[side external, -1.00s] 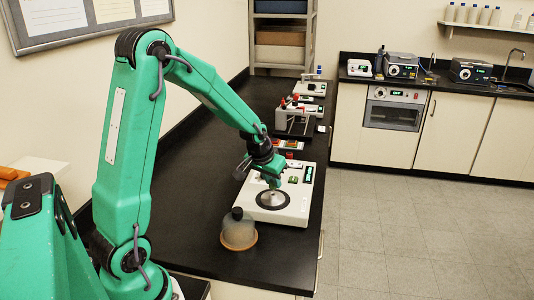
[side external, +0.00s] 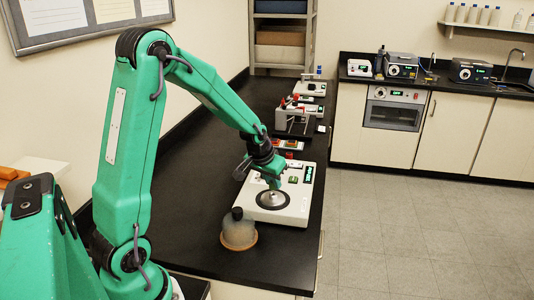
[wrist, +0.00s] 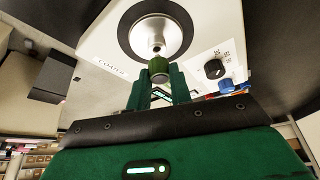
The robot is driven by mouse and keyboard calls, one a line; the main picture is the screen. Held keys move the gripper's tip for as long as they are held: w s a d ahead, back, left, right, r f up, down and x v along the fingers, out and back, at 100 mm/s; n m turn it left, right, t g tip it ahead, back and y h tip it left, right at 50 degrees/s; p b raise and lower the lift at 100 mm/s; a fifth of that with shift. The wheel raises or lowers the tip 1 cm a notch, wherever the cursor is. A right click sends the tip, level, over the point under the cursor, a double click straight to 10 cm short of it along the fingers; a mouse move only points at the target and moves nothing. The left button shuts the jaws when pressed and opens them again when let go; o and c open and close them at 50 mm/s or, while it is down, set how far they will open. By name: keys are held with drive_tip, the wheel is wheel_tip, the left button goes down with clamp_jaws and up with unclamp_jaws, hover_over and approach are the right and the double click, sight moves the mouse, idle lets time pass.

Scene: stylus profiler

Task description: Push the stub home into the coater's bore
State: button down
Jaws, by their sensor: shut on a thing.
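The coater (side external: 296,213) is a white box on the black bench, with a dark round plate on top. In the wrist view the coater's face (wrist: 112,52) shows a dark ring around a silvery dish with the bore at its middle. My gripper (side external: 271,184) points down over that plate. In the wrist view my gripper (wrist: 158,78) is shut on the stub (wrist: 159,65), an olive-green cylinder with a bright metal end. The metal end lines up with the dish's centre. I cannot tell how deep it sits in the bore.
A clear domed cover (side external: 238,231) with a dark top stands on the bench in front of the coater. More instruments (side external: 294,117) stand further back along the bench. A dark knob (wrist: 214,69) is on the coater's face. The bench left of the coater is clear.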

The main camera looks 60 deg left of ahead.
drive_tip(key=shift+f, duration=1.25)
idle(0.4)
drive_tip(key=c, duration=1.2)
unclamp_jaws()
drive_tip(key=shift+r, duration=0.2)
drive_tip(key=shift+c, duration=0.4)
drive_tip(key=shift+r, duration=3.35)
drive_tip(key=shift+r, duration=0.1)
drive_tip(key=v, duration=0.7)
drive_tip(key=shift+r, duration=0.3)
drive_tip(key=shift+s+d, duration=0.1)
drive_tip(key=shift+s, duration=0.05)
